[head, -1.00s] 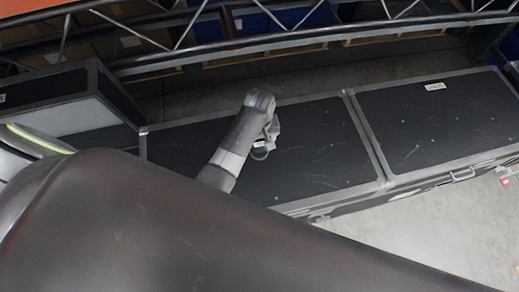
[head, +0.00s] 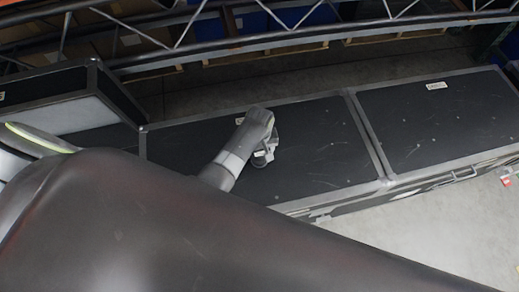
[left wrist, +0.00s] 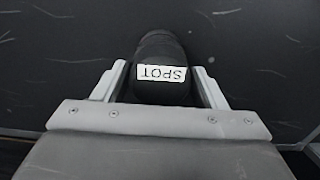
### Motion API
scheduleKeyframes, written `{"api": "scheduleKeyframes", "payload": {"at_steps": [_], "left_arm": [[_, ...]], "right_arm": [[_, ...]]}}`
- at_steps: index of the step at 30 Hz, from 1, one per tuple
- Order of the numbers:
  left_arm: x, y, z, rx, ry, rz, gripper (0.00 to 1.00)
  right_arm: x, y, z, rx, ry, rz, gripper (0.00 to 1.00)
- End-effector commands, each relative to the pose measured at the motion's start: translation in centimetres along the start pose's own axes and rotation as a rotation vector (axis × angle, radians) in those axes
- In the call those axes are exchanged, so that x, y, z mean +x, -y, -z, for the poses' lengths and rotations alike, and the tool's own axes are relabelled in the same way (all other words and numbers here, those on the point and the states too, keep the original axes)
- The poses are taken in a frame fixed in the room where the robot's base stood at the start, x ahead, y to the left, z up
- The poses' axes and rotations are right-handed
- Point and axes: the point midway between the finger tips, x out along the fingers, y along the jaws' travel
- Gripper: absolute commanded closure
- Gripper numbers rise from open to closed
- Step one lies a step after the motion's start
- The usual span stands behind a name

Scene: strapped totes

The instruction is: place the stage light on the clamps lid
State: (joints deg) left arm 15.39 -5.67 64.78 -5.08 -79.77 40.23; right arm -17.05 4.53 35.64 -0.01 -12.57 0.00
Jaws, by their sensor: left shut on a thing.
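My left gripper (head: 266,158) is over the left of two black case lids (head: 318,143) in the head view. In the left wrist view the gripper (left wrist: 160,88) is shut on the stage light (left wrist: 160,50), a dark rounded body with a white "SPOT" label. A black lid surface lies behind it; whether the light touches it I cannot tell. The second black lid (head: 440,118) is to the right. Small lid labels are too small to read, so I cannot tell which is the clamps lid. My right gripper is not in view.
Another black-edged case (head: 60,98) with a pale side stands at the left. A metal truss (head: 300,38) runs along the back, before shelves with blue bins. Bare floor (head: 440,225) shows at the lower right. My own dark body part covers the front.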

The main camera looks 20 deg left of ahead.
Motion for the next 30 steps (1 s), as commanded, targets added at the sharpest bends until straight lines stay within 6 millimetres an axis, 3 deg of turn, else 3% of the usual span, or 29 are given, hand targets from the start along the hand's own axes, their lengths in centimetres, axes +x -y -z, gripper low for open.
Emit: {"api": "scheduleKeyframes", "payload": {"at_steps": [5, 6, 11, 23, 30], "left_arm": [[0.4, -0.1, 0.1, 0.0, -0.001, -0.001, 0.79], [0.5, 0.0, 0.0, 0.0, 0.001, 0.0, 0.33], [0.4, 0.0, 0.0, 0.0, 0.0, 0.0, 0.13], [-0.4, 0.0, 0.0, 0.0, -0.001, -0.001, 0.13], [-4.0, -0.1, 0.0, 0.001, -0.003, -0.004, 0.13]], "right_arm": [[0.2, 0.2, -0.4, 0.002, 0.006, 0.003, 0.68], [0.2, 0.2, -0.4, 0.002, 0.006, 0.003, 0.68], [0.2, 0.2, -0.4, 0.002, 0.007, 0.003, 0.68], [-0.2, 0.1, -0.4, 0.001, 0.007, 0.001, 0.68], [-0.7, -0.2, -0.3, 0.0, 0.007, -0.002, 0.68]]}}
